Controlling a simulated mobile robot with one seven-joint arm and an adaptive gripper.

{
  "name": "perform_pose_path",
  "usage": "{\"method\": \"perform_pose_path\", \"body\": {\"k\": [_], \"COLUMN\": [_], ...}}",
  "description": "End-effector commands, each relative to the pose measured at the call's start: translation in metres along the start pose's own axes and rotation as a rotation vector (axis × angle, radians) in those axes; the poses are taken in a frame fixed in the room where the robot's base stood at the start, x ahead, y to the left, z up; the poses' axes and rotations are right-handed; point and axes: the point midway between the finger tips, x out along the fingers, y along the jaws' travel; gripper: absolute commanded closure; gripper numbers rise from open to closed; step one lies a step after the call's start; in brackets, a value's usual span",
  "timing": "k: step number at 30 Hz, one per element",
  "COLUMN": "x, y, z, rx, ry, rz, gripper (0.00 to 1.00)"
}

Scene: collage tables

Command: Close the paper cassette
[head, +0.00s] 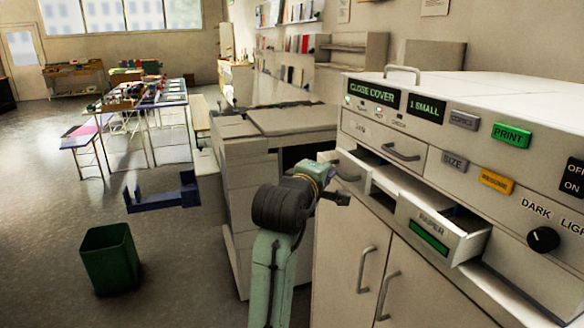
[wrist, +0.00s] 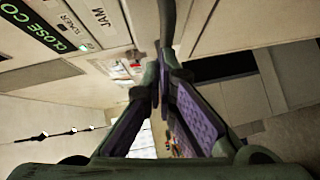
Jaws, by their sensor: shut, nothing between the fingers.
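The paper cassette (head: 432,238) is a pale drawer with a PAPER label and a green strip. It sticks out of the front of the copier (head: 400,120) in the head view. My gripper (head: 346,199) is to its left, apart from it, close to the copier front and just below a second open drawer (head: 350,172). In the wrist view my gripper's fingers (wrist: 165,80) are shut and empty. There the copier panel shows sideways with CLOSE COVER and JAM labels, and I cannot make out the cassette.
A handled drawer (head: 388,150) above is shut. Cupboard doors (head: 365,270) with handles lie below the drawers. A grey machine (head: 245,175) stands left of the copier. A green bin (head: 109,259) and a blue tray-like object (head: 162,198) are at left, with open floor around them.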

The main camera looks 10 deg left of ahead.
Motion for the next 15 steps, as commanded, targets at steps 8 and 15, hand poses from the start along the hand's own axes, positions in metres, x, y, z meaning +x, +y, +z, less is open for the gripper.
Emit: {"method": "perform_pose_path", "body": {"k": [8, 15], "x": [0.035, 0.047], "y": [0.011, 0.014], "z": [0.037, 0.048], "rx": [-0.001, -0.001], "ry": [-0.004, -0.001], "rz": [-0.002, -0.002], "gripper": [1.0, 1.0]}}
